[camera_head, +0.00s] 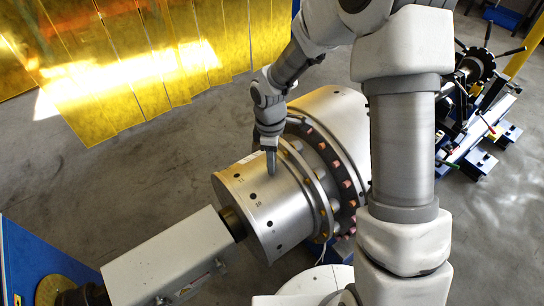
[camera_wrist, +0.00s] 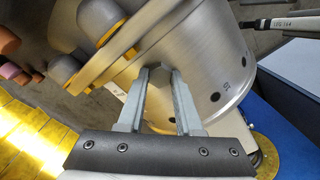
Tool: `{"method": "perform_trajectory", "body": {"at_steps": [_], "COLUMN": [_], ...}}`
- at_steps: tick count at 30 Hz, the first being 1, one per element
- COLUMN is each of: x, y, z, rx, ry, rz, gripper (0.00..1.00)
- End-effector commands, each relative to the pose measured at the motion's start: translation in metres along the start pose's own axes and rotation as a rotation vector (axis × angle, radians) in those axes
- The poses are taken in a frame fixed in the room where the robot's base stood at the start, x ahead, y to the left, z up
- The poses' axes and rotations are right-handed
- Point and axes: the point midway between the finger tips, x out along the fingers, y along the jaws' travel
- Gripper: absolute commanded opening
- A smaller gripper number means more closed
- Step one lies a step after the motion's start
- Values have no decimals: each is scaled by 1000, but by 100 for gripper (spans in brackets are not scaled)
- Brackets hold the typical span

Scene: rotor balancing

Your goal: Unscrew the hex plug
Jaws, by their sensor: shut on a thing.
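My gripper (camera_head: 272,172) points down at the upper side of the silver rotor drum (camera_head: 285,215), near its flanged end. In the wrist view, the two grey fingers of my gripper (camera_wrist: 160,77) stand a little apart, shut on a small grey piece, the hex plug (camera_wrist: 160,73), at the drum surface. The fingers hide much of the plug, and I cannot tell how far it sits in its hole. Dark holes with number marks run around the drum's rim; one hole (camera_wrist: 215,97) shows to the right of the fingers.
A flange with several copper-coloured bolts (camera_head: 347,184) rings the rotor beside my gripper. A light grey box-shaped arm (camera_head: 165,262) meets the drum's end at lower left. Yellow curtains (camera_head: 120,50) hang behind. A blue machine stand (camera_head: 480,160) is at right. Bare floor lies left.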

Motion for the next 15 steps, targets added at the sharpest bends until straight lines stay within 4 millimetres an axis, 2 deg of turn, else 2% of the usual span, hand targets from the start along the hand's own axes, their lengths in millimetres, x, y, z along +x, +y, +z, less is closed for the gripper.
{"method": "perform_trajectory", "body": {"at_steps": [1, 15], "x": [-5, -7], "y": [0, -1], "z": [1, 1], "rx": [-70, -842], "ry": [1, 2], "rz": [-3, -4], "gripper": [0, 0]}}
